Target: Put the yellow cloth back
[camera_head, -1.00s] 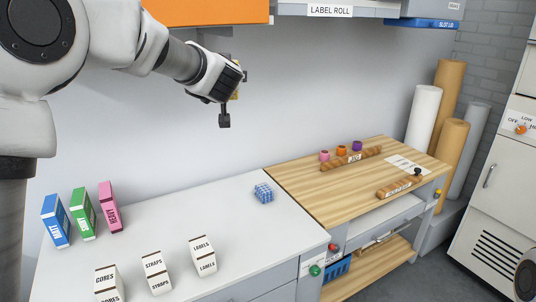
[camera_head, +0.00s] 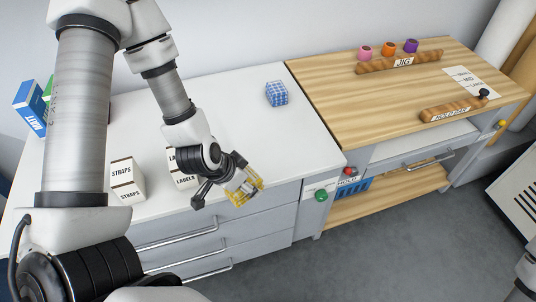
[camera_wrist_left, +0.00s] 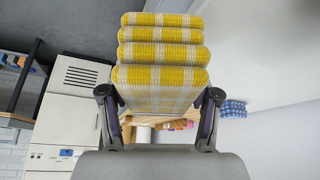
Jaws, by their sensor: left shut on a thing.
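The yellow cloth (camera_head: 245,187) is folded, with a yellow and white check. My left gripper (camera_head: 228,186) is shut on it and holds it in the air in front of the white drawer cabinet's top edge. In the left wrist view the folded cloth (camera_wrist_left: 160,75) sits between the two fingers of the gripper (camera_wrist_left: 160,112), its several layers stacked. A blue checked cloth (camera_head: 276,93) lies folded on the white top, near the wooden bench; it also shows in the left wrist view (camera_wrist_left: 233,109). My right gripper is not in view.
A STRAPS box (camera_head: 126,182) and a partly hidden LABELS box (camera_head: 181,168) stand on the white counter (camera_head: 222,105). The wooden bench (camera_head: 330,85) holds a JIG rack (camera_head: 398,62) and a hold bar (camera_head: 452,109). The counter around the blue cloth is clear.

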